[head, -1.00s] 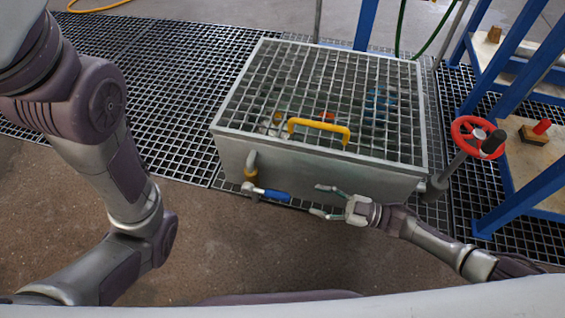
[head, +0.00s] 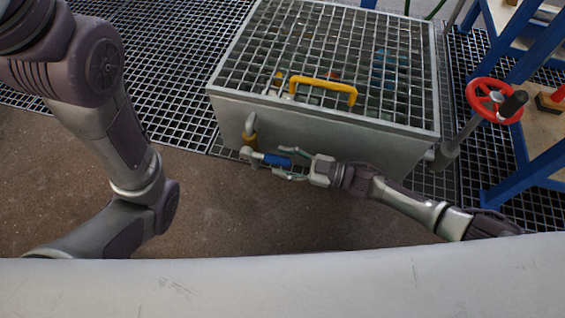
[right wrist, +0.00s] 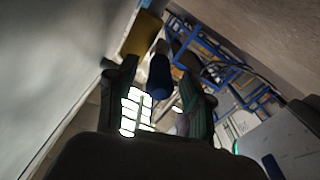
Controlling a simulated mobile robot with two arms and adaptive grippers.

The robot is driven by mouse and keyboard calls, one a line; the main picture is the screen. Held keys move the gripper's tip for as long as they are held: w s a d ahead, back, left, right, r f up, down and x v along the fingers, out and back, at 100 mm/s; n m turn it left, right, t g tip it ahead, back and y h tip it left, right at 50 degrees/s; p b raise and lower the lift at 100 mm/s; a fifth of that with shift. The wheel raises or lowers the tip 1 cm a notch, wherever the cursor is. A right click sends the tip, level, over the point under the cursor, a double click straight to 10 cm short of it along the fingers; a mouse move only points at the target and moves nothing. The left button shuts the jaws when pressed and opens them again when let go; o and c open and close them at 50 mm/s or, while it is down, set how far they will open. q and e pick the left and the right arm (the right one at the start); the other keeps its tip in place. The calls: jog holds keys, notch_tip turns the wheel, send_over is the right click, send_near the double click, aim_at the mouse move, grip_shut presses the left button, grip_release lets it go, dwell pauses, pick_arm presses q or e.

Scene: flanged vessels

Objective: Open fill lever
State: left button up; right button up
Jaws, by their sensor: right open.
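The fill lever (head: 278,160) has a blue grip and sits on a pipe fitting with a brass-coloured collar (head: 250,139) on the front of a grey box. My right gripper (head: 291,163) is open at the lever, its two fingers on either side of the blue grip. In the right wrist view the blue grip (right wrist: 160,78) lies between the two fingertips (right wrist: 157,82), with the yellowish collar (right wrist: 142,32) beyond it. I cannot tell whether the fingers touch the grip. My left arm is at the left of the head view; its gripper is out of frame.
The grey box (head: 310,133) has a grated lid (head: 340,60) with a yellow handle (head: 323,88). A red handwheel (head: 495,100) stands at its right, beside a blue-framed rack (head: 520,180). The floor in front of the box is clear.

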jog(key=shift+w+a, duration=0.1)
jog(key=shift+a, duration=0.2)
grip_shut()
